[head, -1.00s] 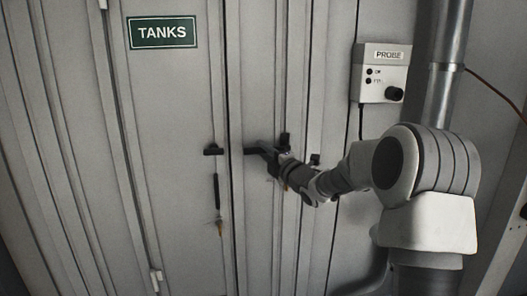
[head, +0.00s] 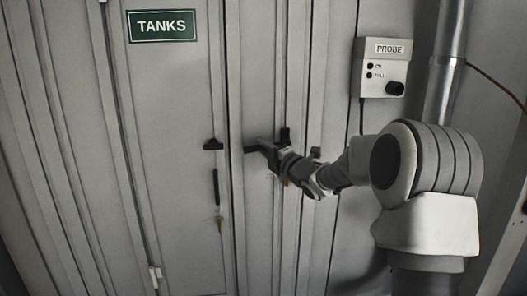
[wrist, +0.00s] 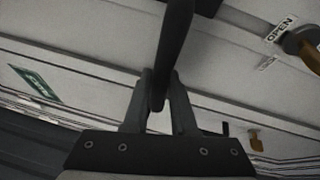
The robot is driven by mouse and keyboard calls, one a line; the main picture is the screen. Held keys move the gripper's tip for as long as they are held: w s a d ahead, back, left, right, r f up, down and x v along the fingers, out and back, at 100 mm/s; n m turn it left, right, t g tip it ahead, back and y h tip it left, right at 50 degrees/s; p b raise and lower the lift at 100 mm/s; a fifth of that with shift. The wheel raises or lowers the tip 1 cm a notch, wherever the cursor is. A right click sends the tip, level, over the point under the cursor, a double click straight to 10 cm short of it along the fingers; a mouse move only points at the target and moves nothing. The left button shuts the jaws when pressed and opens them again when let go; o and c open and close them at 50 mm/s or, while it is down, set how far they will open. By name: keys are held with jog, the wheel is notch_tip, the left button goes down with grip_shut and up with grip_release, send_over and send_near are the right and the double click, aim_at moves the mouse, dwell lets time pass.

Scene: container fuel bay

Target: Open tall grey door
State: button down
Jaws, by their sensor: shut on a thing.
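The tall grey door (head: 170,110) with a green TANKS sign (head: 162,26) stands upright in the head view and looks closed. A narrower grey panel (head: 256,70) adjoins it on the right. My gripper (head: 262,147) is at this panel, shut on a dark handle (head: 250,149). In the wrist view my gripper (wrist: 160,100) has its fingers on either side of a black bar, the handle (wrist: 175,45), which runs up out of the picture. The far end of the handle is out of view there.
A short black fitting (head: 213,144) and a vertical black bar (head: 216,187) with a small hanging item are on the door's right side. A PROBE box (head: 382,68) is on the wall at right, above my arm. An OPEN label (wrist: 279,30) shows in the wrist view.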

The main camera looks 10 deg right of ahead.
jog(key=shift+d+f+n+g+h+b, duration=0.25)
jog(key=shift+f+n+g+b, duration=0.15)
jog(key=shift+f+n+b, duration=0.45)
jog(key=shift+d+f+n+g+h+b, duration=0.25)
jog(key=shift+f+n+g+b, duration=0.2)
jog(key=shift+n+b, duration=0.65)
jog(key=shift+d+f+n+g+h+b, duration=0.2)
jog(key=shift+d+f+n+g+b, duration=0.15)
jog(key=shift+f+n+b, duration=0.6)
jog(key=shift+r, duration=0.2)
jog(key=shift+s+a+f, duration=0.1)
